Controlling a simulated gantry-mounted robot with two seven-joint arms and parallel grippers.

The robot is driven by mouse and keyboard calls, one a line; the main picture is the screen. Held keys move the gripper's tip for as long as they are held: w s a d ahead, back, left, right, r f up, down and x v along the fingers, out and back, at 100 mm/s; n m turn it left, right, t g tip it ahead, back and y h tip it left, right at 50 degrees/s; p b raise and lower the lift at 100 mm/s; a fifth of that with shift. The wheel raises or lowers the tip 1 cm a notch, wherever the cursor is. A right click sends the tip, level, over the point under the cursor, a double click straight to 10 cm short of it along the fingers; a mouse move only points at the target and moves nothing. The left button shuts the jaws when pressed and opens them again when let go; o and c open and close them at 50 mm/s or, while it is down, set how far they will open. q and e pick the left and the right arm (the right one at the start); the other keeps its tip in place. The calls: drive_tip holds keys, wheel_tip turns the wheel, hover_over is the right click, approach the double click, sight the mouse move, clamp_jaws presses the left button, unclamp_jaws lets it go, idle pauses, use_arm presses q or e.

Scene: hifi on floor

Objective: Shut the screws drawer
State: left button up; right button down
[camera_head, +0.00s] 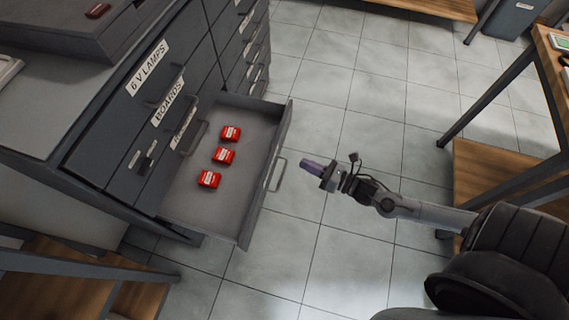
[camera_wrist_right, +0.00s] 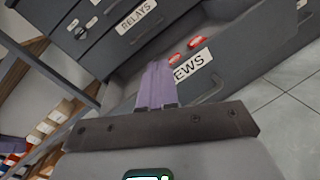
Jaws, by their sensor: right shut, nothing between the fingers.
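The screws drawer (camera_head: 254,212) is pulled far out of the grey cabinet in the head view. Three red packs (camera_head: 223,155) lie inside it. Its front has a bar handle (camera_head: 277,175). My right gripper (camera_head: 306,164), with purple fingers, is shut and empty. It points at the drawer front from outside, apart from the handle in the head view. In the right wrist view the closed fingers (camera_wrist_right: 156,75) overlap the drawer front (camera_wrist_right: 250,68) and cover part of its label, leaving "EWS" readable. Contact cannot be told there. My left gripper is not in view.
Other cabinet drawers, such as the boards drawer (camera_head: 160,118), are shut. A wooden-topped workbench (camera_head: 545,60) stands at the right. Another bench (camera_head: 75,285) is at lower left. The tiled floor (camera_head: 345,110) between cabinet and workbench is clear.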

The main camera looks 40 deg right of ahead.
drive_tip(key=d+f+n+g+y+b, duration=0.1)
drive_tip(key=d+f+n+y+b, duration=0.25)
drive_tip(key=d+f+n, duration=0.25)
drive_tip(key=n+b, duration=0.1)
drive_tip(key=b, duration=0.7)
approach(275, 152)
drive_tip(key=shift+g, duration=0.3)
drive_tip(key=x, duration=0.6)
drive_tip(key=shift+s+a+r, duration=0.1)
drive_tip(key=shift+r, duration=0.15)
drive_tip(key=shift+w+a+r, duration=0.1)
drive_tip(key=shift+w+a, duration=0.2)
drive_tip(key=shift+w, duration=0.1)
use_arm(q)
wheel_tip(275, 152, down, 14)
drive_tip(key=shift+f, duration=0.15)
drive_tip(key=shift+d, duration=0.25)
